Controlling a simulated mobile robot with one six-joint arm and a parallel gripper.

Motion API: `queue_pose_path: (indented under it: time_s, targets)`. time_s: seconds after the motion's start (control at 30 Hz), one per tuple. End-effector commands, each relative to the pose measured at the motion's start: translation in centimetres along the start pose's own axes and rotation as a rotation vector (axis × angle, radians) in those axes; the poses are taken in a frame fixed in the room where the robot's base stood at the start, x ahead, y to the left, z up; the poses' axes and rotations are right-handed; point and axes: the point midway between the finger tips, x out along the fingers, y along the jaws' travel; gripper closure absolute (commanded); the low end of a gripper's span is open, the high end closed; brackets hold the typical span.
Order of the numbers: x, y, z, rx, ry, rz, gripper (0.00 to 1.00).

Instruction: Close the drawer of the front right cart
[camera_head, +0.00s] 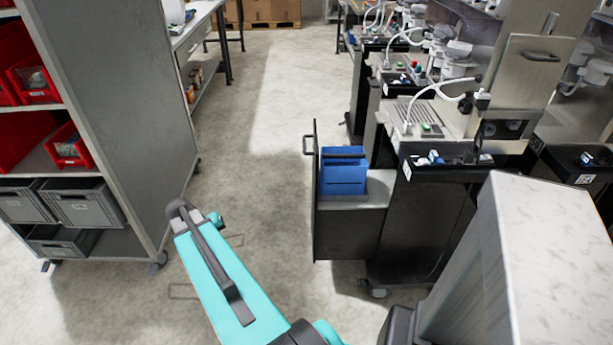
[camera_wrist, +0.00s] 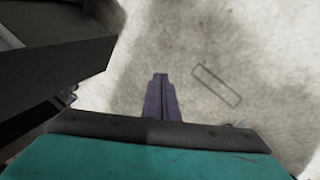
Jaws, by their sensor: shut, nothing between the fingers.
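The front right cart (camera_head: 425,215) is a dark cart with a tray on top. Its drawer (camera_head: 345,232) stands pulled out toward the aisle, with a tall dark front panel and a handle (camera_head: 308,146) on that panel. A blue bin (camera_head: 343,172) stands in the drawer. My gripper (camera_wrist: 160,77) is shut and empty in the wrist view, over bare floor. Dark flat-sided parts (camera_wrist: 60,65), perhaps of the drawer or cart, show to its left, apart from the fingers. In the head view my teal arm lies left of the drawer; the fingers are not clearly visible there.
A grey shelf rack (camera_head: 115,90) with red bins (camera_head: 66,148) and grey crates (camera_head: 82,203) stands on the left. More dispenser carts run back along the right. The concrete aisle (camera_head: 270,100) between is clear. A workbench (camera_head: 195,25) and cartons (camera_head: 270,10) are farther back.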

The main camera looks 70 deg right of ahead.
Motion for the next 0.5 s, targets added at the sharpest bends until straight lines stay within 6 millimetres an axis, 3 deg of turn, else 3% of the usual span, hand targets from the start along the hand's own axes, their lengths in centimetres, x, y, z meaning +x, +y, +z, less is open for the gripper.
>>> queue_pose_path:
  time_s: [0.03, 0.2, 0.5]
  targets:
    - [-0.6, 2.3, -1.6, 0.047, 0.015, 0.014, 1.0]
    - [-2.7, 10.3, -5.2, 0.192, 0.062, 0.07, 1.0]
    - [-6.7, 24.9, -8.6, 0.435, 0.13, 0.18, 1.0]
